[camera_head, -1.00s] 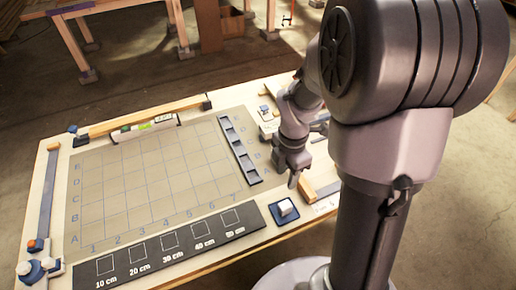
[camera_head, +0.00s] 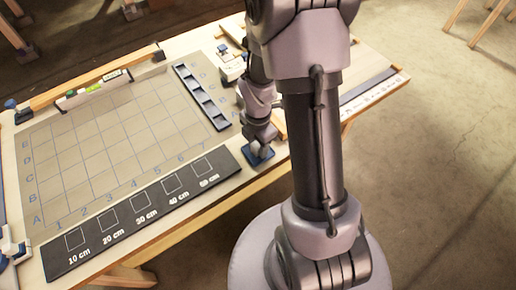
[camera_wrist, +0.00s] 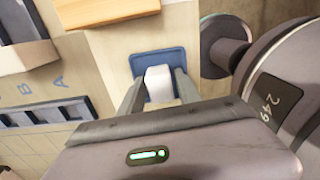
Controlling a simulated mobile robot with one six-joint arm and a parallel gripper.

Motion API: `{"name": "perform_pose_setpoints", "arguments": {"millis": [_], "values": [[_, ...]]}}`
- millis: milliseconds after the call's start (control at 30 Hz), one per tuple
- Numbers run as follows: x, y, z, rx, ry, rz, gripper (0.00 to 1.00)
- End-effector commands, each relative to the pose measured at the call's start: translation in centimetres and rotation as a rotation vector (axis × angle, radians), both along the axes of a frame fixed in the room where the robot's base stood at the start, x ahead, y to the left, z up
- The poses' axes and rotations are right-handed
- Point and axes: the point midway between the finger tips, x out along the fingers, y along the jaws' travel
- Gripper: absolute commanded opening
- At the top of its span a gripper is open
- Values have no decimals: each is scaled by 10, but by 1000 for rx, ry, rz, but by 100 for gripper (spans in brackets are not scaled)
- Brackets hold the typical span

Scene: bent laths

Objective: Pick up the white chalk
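The white chalk (camera_wrist: 158,84) is a short, pale block on a small blue tray (camera_wrist: 141,62), which also shows at the table's front right in the head view (camera_head: 258,158). My gripper (camera_wrist: 160,80) is open, with one finger on each side of the chalk. The fingertips are close to its sides; I cannot tell whether they touch. In the head view my gripper (camera_head: 262,147) is low over the tray and hides the chalk.
A black strip with marked squares (camera_head: 122,221) lies left of the tray. A dark compartment rack (camera_head: 203,97) stands behind it on the gridded board (camera_head: 105,150). A wooden block (camera_wrist: 105,10) lies close to the tray. The grid's middle is clear.

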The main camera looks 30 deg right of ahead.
Motion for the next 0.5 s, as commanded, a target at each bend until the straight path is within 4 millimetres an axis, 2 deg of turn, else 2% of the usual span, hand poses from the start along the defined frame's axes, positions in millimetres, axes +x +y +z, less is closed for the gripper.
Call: {"name": "perform_pose_setpoints", "arguments": {"millis": [33, 233, 500], "values": [[0, 0, 1, 0, 0, 0, 38], [0, 0, 1, 0, 0, 0, 0], [0, 0, 1, 0, 0, 0, 0]]}}
